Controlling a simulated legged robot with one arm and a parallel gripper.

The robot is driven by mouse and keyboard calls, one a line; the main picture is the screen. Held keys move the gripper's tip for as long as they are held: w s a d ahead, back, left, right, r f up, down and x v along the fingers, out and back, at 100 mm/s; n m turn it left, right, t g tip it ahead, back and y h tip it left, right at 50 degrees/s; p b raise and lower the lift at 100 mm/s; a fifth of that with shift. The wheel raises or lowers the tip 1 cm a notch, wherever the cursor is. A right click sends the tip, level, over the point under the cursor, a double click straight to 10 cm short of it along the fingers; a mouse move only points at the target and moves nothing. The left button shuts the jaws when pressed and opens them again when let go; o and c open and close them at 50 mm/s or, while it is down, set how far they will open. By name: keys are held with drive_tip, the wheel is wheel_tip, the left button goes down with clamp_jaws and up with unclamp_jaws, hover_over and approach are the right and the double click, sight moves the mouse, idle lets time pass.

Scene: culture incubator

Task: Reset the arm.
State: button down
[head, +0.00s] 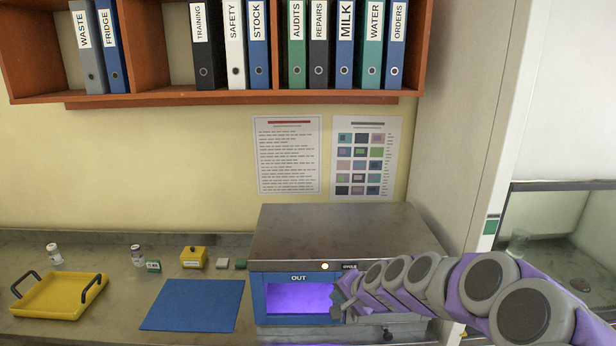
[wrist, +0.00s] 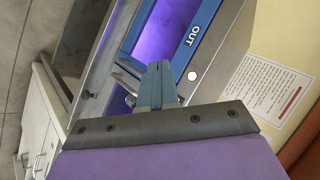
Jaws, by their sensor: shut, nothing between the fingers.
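My purple and grey arm reaches in from the right in the head view. My gripper (head: 343,303) is in front of the incubator, at the right edge of its lit opening. In the wrist view my gripper (wrist: 158,72) shows its two fingers pressed together and empty, pointing toward the incubator front. The incubator (head: 340,232) is a steel box with a blue frame marked OUT and a purple-lit chamber (head: 299,298). The blue frame and a round light (wrist: 193,75) also show in the wrist view. My arm hides the right part of the incubator front.
A yellow tray (head: 61,297) with black handles, a blue mat (head: 193,305), two small vials and a yellow box (head: 193,257) stand on the counter to the left. A shelf of binders (head: 230,97) hangs above. A wall panel (head: 470,130) stands at the right.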

drive_tip(key=s+a+n+g+b, duration=0.35)
drive_tip(key=s+n+g, duration=0.2)
drive_tip(key=s, duration=1.45)
drive_tip(key=s+d+f+g+h+b, duration=0.1)
drive_tip(key=s+d, duration=0.2)
drive_tip(key=s, duration=0.5)
drive_tip(key=s+d+f+n+g+h, duration=0.1)
drive_tip(key=s+d+h, duration=0.1)
drive_tip(key=s, duration=0.6)
drive_tip(key=s+d+f+n+g+h+b, duration=0.1)
drive_tip(key=s+d+g+h, duration=0.1)
drive_tip(key=s, duration=0.6)
drive_tip(key=shift+s+d+f+b, duration=0.35)
drive_tip(key=shift+s+d, duration=0.05)
drive_tip(key=shift+d, duration=0.4)
